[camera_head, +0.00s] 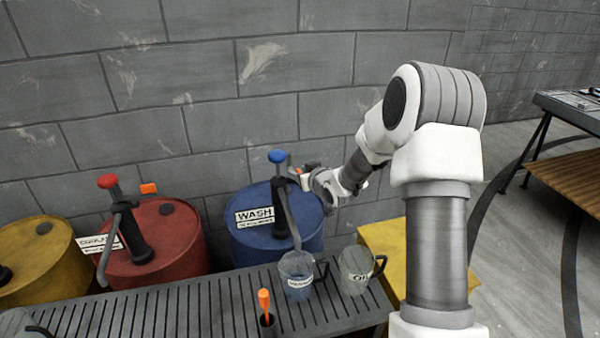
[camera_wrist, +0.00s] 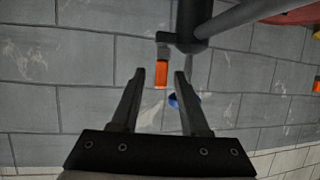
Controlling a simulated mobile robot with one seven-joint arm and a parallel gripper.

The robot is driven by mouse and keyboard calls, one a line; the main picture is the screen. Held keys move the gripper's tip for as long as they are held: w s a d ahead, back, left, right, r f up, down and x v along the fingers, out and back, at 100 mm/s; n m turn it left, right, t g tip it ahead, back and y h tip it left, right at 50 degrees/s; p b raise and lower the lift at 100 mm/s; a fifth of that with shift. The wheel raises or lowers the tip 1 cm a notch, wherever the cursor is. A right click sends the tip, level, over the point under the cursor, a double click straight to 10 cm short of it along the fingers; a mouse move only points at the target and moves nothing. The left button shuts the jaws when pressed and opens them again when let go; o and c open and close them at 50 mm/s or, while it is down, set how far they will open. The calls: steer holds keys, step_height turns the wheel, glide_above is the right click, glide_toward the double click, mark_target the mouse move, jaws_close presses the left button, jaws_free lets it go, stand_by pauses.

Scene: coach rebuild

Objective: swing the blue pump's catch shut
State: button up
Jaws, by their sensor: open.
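The blue pump has a blue knob (camera_head: 278,157) on a dark shaft and stands on the blue drum (camera_head: 249,240) marked WASH. Its catch is a short orange tab (camera_wrist: 161,77) on a dark arm, sticking out from the pump shaft in the wrist view. In the head view my gripper mostly hides it. My gripper (camera_wrist: 159,73) is open at the right of the pump. In the wrist view the orange tab shows between the two fingertips. I cannot tell whether either finger touches it. The blue knob also shows partly behind the right finger (camera_wrist: 175,101).
A red drum (camera_head: 179,249) with a red-knobbed pump (camera_head: 107,181) and orange tab (camera_head: 148,188) stands left. A slatted bench (camera_head: 190,315) in front holds two cups (camera_head: 297,275) (camera_head: 356,269) and an orange-handled tool (camera_head: 264,300). A block wall (camera_head: 200,80) stands close behind.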

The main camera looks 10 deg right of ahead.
jaws_close()
stand_by(1.4)
